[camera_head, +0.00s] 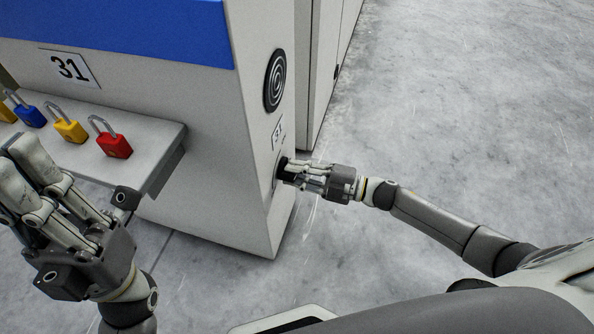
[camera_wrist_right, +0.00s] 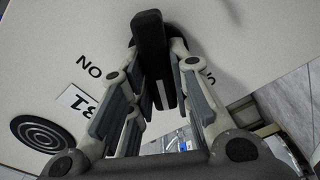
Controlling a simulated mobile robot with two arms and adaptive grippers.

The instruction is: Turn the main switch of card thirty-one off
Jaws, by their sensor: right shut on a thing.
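The black handle of the main switch (camera_wrist_right: 150,50) stands out from the pale side panel of card thirty-one (camera_head: 250,110). In the right wrist view it lies between my right gripper's fingers (camera_wrist_right: 152,95), with a white line on it. "ON" is printed left of the handle; lettering on its right is mostly hidden. In the head view my right gripper (camera_head: 290,172) is shut on the handle, which it largely hides. My left gripper (camera_head: 22,165) is at the lower left, in front of the padlock shelf; I cannot tell how far its fingers are apart.
A shelf (camera_head: 158,150) on the machine's front carries a red padlock (camera_head: 114,146), a yellow padlock (camera_head: 70,130) and a blue padlock (camera_head: 33,116). A round black vent (camera_head: 275,80) sits above the switch. Grey floor (camera_head: 450,110) to the right is clear.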

